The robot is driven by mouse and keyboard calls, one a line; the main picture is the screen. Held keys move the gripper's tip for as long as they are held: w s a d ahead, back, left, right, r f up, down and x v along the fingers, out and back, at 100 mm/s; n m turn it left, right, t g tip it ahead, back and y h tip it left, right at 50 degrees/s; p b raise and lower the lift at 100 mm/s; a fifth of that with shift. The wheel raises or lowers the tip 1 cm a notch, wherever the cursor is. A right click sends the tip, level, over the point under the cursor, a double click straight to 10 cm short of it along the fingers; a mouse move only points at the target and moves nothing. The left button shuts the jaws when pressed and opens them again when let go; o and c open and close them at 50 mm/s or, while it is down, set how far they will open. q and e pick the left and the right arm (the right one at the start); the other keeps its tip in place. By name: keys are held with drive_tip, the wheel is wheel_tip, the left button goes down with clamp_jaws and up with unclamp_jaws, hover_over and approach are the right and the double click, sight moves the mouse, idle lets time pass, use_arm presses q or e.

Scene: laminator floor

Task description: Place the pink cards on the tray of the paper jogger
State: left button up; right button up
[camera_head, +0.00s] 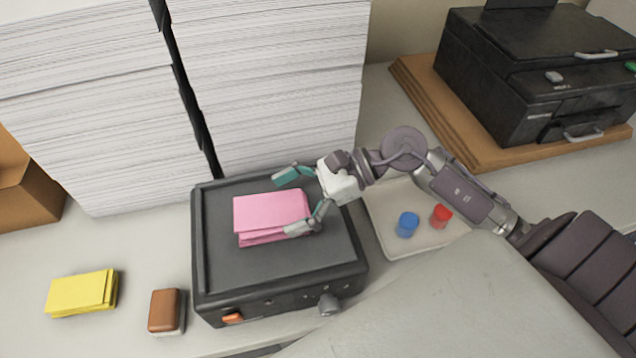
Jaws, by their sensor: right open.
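The pink cards (268,212) lie in a slightly uneven stack on the dark tray (225,268) of the paper jogger (281,299). My right gripper (282,203) reaches in from the right and is open at the right end of the stack. One finger is beyond the far right corner of the cards. The other finger is by the near right edge; I cannot tell whether it touches the cards. My left gripper is not in view.
Yellow cards (82,293) and a brown block (164,310) lie left of the jogger. Tall white paper stacks (270,75) stand behind. A pale tray (390,208) with a blue piece (407,225) and a red piece (441,215) is at right. A black machine (540,75) stands on a brown board.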

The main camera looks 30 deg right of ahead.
drive_tip(key=v, duration=0.2)
drive_tip(key=b+v, duration=0.1)
drive_tip(key=v, duration=0.2)
drive_tip(key=b+v, duration=0.1)
drive_tip(key=v, duration=0.1)
drive_tip(key=shift+s+d+f, duration=0.1)
drive_tip(key=shift+s+d, duration=0.05)
drive_tip(key=shift+d, duration=0.3)
drive_tip(key=shift+s+d+r+b, duration=0.15)
drive_tip(key=shift+d+r+b, duration=0.2)
drive_tip(key=shift+d, duration=0.1)
